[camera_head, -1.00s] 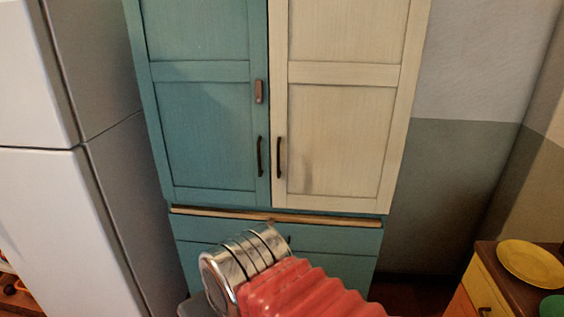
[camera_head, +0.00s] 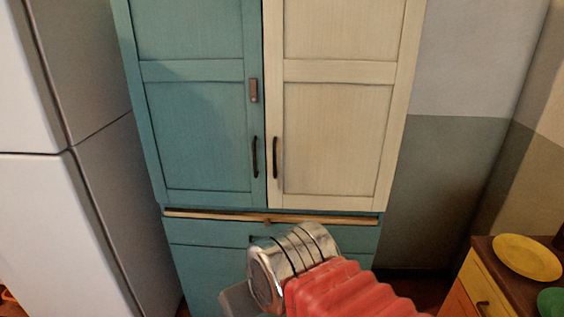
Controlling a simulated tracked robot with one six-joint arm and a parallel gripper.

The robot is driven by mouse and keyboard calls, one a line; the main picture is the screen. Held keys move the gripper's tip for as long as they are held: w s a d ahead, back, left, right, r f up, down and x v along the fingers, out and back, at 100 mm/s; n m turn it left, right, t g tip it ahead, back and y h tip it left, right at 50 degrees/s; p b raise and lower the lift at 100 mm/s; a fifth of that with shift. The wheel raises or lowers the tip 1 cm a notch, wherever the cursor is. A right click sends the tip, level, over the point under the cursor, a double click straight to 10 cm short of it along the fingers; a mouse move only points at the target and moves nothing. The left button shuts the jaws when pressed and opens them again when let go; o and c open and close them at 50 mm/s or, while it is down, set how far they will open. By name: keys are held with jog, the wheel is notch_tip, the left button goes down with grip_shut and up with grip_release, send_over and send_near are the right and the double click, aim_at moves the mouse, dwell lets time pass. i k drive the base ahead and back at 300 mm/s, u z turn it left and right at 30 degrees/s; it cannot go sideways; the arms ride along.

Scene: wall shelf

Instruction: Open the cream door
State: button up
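The cream door (camera_head: 335,130) is the right door of a tall teal cupboard and looks shut, flush beside the teal door (camera_head: 198,130). Its dark vertical handle (camera_head: 275,157) is low on its left edge, close to the teal door's matching handle (camera_head: 254,157). My arm, with a chrome ringed joint and red ribbed sleeve, shows below the doors. A grey part of my gripper (camera_head: 238,300) shows at the joint's lower left. The fingers are hidden, and I see no contact with the handle.
A wooden ledge (camera_head: 200,215) runs below the doors, above a teal drawer (camera_head: 205,232). A white fridge (camera_head: 35,220) stands left. At lower right, a low cabinet (camera_head: 482,290) carries a yellow plate (camera_head: 527,257). Wall shows right of the cupboard.

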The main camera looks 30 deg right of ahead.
aim_at(340, 75)
jog(key=u, duration=0.05)
jog(key=i, duration=1)
jog(key=z, duration=0.05)
